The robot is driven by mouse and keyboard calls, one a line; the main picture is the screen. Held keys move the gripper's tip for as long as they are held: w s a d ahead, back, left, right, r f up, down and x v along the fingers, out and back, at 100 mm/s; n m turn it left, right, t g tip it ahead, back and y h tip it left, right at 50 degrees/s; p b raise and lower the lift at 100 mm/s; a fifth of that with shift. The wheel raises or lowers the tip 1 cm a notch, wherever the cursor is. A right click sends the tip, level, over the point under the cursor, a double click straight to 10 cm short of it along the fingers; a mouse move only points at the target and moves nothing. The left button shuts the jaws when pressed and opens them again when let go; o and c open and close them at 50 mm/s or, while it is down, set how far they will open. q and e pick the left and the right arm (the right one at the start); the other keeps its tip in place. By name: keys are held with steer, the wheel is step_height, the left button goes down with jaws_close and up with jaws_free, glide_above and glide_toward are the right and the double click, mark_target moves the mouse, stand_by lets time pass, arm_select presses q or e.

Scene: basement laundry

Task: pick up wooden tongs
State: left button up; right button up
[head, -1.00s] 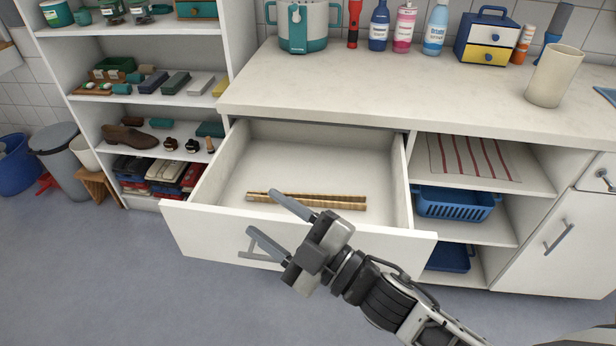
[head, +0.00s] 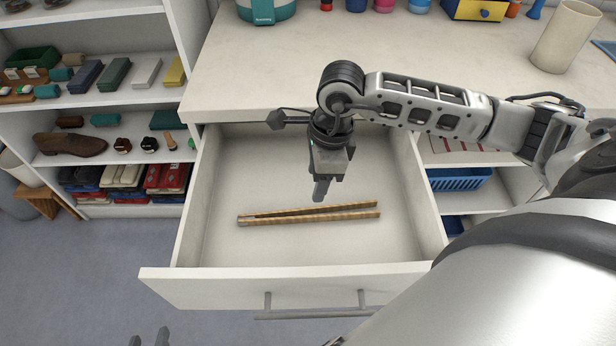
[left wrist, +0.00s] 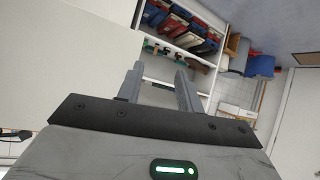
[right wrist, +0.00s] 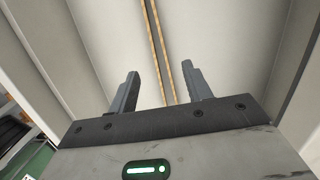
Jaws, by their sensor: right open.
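The wooden tongs (head: 310,213) lie flat on the floor of the open drawer (head: 230,245), their two arms slightly spread towards the right. My right gripper (head: 320,190) points down into the drawer, above and just behind the tongs. In the right wrist view its fingers (right wrist: 160,88) are apart with nothing between them, and the tongs (right wrist: 160,50) run lengthwise ahead between the fingertips. My left gripper (head: 149,338) shows only its fingertips at the bottom left, outside the drawer. In the left wrist view its fingers (left wrist: 158,80) are apart and empty.
The drawer front with its handle (head: 315,313) and the side walls surround the tongs. The counter (head: 270,70) overhangs the back of the drawer. Shelves with a brown shoe (head: 70,145) stand at the left. A blue basket (head: 458,179) sits right of the drawer.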

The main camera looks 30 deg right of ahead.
glide_above(311, 209)
steer(key=f, duration=0.5)
steer(key=shift+s, duration=0.25)
steer(key=shift+a+f+p, duration=0.15)
steer(key=shift+f+p, duration=0.05)
steer(key=shift+f, duration=1.2)
steer(key=shift+a+f+p, duration=0.1)
steer(key=shift+f+p, duration=0.05)
steer(key=shift+f, duration=1.2)
jaws_close()
